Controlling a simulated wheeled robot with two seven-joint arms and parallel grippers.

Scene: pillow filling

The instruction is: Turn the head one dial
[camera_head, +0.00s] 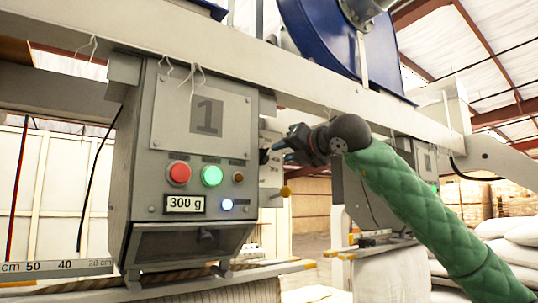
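Head one (135,185) is a grey metal box marked "1" at left of centre, with a display (185,204) reading "300 g". A pale plate with small markings (270,174) stands out from its right side, and a dark knob-like part (264,156), perhaps the dial, shows at its upper left. My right gripper (274,152) reaches in from the right, close to this plate. Its dark fingers are small and seen edge-on; I cannot tell whether they touch the knob or how far apart they are. My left gripper is out of view.
The box front has a red button (178,173), a green button (212,176), a blue light (227,205) and a small brass knob (238,177). A second grey head (350,190) stands behind my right arm. A long beam (250,62) crosses above. White sacks (515,250) lie at right.

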